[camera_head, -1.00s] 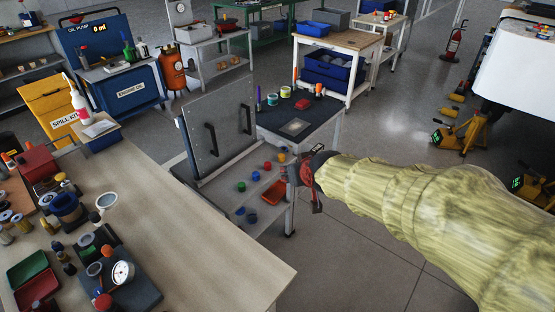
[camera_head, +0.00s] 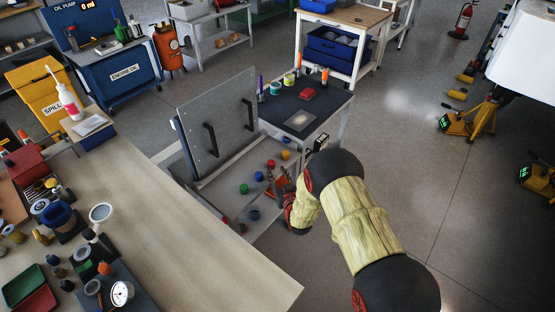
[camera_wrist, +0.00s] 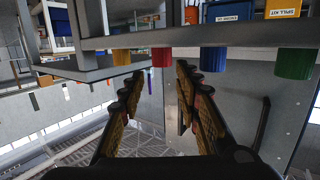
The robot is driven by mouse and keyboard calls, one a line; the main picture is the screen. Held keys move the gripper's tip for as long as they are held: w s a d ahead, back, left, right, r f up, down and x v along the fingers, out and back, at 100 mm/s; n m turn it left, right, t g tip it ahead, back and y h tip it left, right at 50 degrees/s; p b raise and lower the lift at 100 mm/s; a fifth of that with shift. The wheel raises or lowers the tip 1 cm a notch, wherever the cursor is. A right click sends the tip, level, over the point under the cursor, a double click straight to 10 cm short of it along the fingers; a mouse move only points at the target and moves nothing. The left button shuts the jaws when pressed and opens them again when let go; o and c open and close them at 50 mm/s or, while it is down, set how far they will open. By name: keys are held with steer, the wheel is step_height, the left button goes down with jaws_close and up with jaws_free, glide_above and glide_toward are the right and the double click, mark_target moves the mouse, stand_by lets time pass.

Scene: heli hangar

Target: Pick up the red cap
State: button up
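The red cap (camera_head: 271,164) stands on the cart's lower shelf (camera_head: 228,192), in a slanting row with a yellow cap (camera_head: 286,155), a blue cap (camera_head: 259,176) and a green cap (camera_head: 244,188). My gripper (camera_head: 275,176) is at the shelf's open right side, fingers pointing toward the row. The wrist view is upside down, so the red cap (camera_wrist: 162,57) appears to hang from the shelf. There my gripper (camera_wrist: 159,73) is open and empty. The red cap lies ahead, between the fingertip lines and apart from them.
An upright grey panel with handles (camera_head: 217,112) bounds the shelf's left. The dark cart top (camera_head: 292,115) overhangs its back.

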mark_target(272, 166)
steer(key=shift+f, duration=0.25)
steer(key=shift+w+a+f, duration=0.1)
steer(key=shift+w+a, duration=0.05)
steer(key=shift+w, duration=0.2)
steer(key=b+x, duration=0.3)
steer(key=x, duration=0.3)
steer(key=shift+a, duration=0.2)
steer(key=shift+w+a, duration=0.1)
steer(key=shift+w, duration=0.3)
steer(key=shift+c, duration=1.1)
steer(key=c, duration=0.4)
